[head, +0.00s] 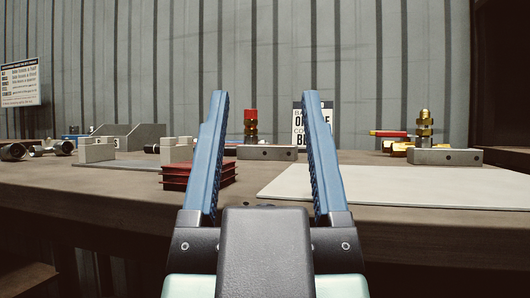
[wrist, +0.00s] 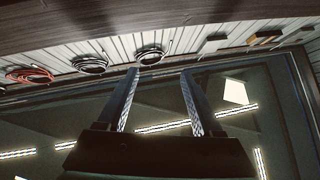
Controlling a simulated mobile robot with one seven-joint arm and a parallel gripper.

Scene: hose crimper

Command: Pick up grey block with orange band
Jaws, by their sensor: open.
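My gripper (head: 266,95) is open and empty, its two blue fingers upright and wide apart in front of the bench. It also shows open in the wrist view (wrist: 160,71). I cannot pick out an orange band on any grey block. In the head view, a grey block (head: 268,153) with dark holes shows between the fingers, with a red-capped brass fitting (head: 250,126) above it. Another grey block (head: 446,157) with a brass fitting stands at right. Smaller grey blocks (head: 97,150) (head: 177,152) stand at left. All are beyond the fingers.
A pale mat (head: 400,187) covers the bench's right part. Red stacked plates (head: 198,175) sit partly behind the left finger. Dark metal fittings (head: 14,151) lie far left. A sign (head: 299,127) stands at the back. The wrist view shows coiled hoses (wrist: 89,64) and ceiling lights.

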